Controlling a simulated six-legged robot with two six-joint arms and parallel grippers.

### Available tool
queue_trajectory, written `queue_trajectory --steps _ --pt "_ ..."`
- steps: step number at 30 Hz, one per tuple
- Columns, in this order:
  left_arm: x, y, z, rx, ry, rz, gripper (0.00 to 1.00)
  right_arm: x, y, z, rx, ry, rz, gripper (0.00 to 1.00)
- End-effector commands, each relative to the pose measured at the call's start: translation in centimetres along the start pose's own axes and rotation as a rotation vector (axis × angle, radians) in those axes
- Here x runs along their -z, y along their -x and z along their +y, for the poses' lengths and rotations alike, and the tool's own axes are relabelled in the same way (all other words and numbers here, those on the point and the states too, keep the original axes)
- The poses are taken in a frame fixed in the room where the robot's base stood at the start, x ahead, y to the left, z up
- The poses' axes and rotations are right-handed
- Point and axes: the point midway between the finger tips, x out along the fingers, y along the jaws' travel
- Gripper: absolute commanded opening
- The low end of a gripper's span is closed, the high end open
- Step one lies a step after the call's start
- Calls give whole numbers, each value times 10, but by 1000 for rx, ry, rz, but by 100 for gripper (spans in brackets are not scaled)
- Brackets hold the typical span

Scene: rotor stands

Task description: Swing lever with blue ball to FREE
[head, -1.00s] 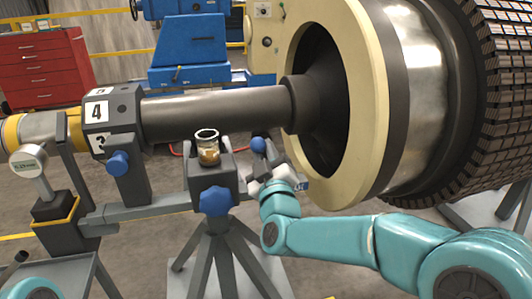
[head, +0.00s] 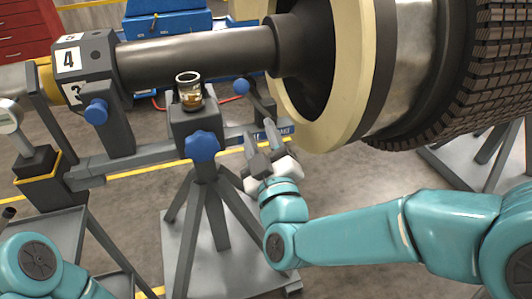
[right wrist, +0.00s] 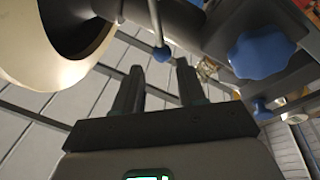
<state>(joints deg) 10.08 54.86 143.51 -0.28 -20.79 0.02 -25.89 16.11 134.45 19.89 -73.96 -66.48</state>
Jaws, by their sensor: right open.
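The blue ball (head: 241,87) tops a thin dark lever (head: 260,106) at the right end of the grey bar, below the shaft. The lever leans up and left from its foot. My right gripper (head: 261,139) is open and empty, just below and in front of the lever. In the right wrist view, the blue ball (right wrist: 163,54) shows between and beyond the two fingertips (right wrist: 158,68), apart from them. A blue label (head: 272,133) is on the bar end, partly behind the fingers; I cannot read it fully. My left gripper is out of view; only part of that arm shows at lower left.
A blue star knob (head: 201,146) and a glass jar (head: 189,90) are on the stand post left of the lever. Another blue knob (head: 96,111) is farther left. The large cream-rimmed rotor (head: 357,90) stands close on the right. Open floor lies below it.

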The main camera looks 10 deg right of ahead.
Motion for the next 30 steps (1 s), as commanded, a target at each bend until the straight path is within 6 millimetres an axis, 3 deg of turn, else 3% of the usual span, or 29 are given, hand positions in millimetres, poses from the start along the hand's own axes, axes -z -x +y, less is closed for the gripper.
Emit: queue_trajectory --steps 3,8,24,26,29,30 --pt "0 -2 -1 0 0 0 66 0 23 0 1 0 1 40" --pt "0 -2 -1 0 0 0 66 0 38 0 0 0 1 40" --pt "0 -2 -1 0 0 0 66 -3 40 2 -5 2 -7 40" --pt "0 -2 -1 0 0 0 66 -16 37 4 -12 12 -34 40" --pt "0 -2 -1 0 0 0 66 -66 33 -2 -1 52 -141 40" --pt "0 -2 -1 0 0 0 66 -95 33 -8 12 74 -201 40"
